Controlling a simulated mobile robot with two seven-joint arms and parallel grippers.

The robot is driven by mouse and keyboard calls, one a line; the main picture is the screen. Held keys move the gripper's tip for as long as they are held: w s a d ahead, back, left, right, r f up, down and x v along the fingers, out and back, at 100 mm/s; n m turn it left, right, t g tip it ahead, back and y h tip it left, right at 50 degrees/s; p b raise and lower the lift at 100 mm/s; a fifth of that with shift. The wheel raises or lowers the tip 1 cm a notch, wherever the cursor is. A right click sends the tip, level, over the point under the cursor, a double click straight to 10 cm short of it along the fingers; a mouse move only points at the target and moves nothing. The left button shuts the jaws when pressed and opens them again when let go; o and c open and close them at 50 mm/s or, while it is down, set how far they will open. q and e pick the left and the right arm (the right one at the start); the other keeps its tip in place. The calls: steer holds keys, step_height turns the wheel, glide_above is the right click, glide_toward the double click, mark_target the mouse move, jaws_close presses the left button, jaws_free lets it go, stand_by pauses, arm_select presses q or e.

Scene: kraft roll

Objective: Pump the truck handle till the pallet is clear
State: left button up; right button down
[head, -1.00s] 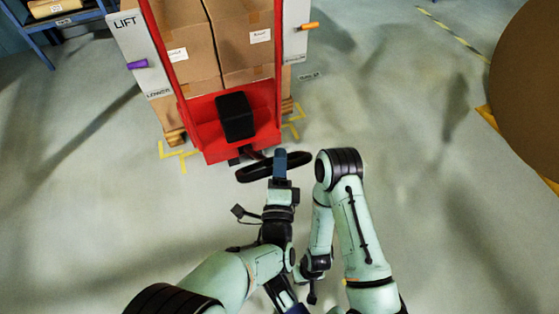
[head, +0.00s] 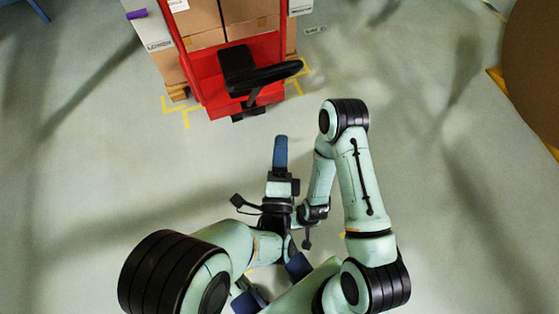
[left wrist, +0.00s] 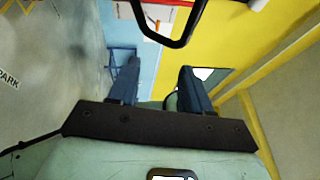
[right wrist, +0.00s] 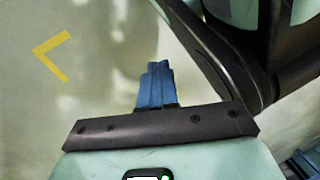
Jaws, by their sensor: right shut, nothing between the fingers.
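The red pallet truck (head: 215,92) stands at the top of the head view with cardboard boxes (head: 250,22) on its pallet (head: 178,92). I cannot tell whether the pallet touches the floor. The truck's black looped handle (head: 282,74) is tilted up near the truck body. It also shows as a dark loop at the top of the left wrist view (left wrist: 178,42). My left gripper (head: 281,142) is short of the handle and apart from it. Its fingers (left wrist: 158,72) are spread and empty. My right gripper (right wrist: 156,85) is shut and empty over bare floor.
White side panels flank the truck; the left one (head: 152,32) reads LOWER and has a purple marker (head: 137,14). A large brown roll (head: 535,70) stands at the right. Yellow floor marks (head: 180,108) surround the pallet's corners. Floor between gripper and truck is clear.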

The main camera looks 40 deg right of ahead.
arm_select(q)
steer(key=p+v, duration=0.2)
steer(key=v, duration=0.3)
steer(key=shift+p, duration=0.35)
arm_select(e)
steer(key=w+r+t, duration=0.2)
steer(key=w+r, duration=0.2)
steer(key=w, duration=0.1)
steer(key=shift+w+a+r, duration=0.25)
steer(key=shift+a+r, duration=0.1)
steer(key=shift+a, duration=0.05)
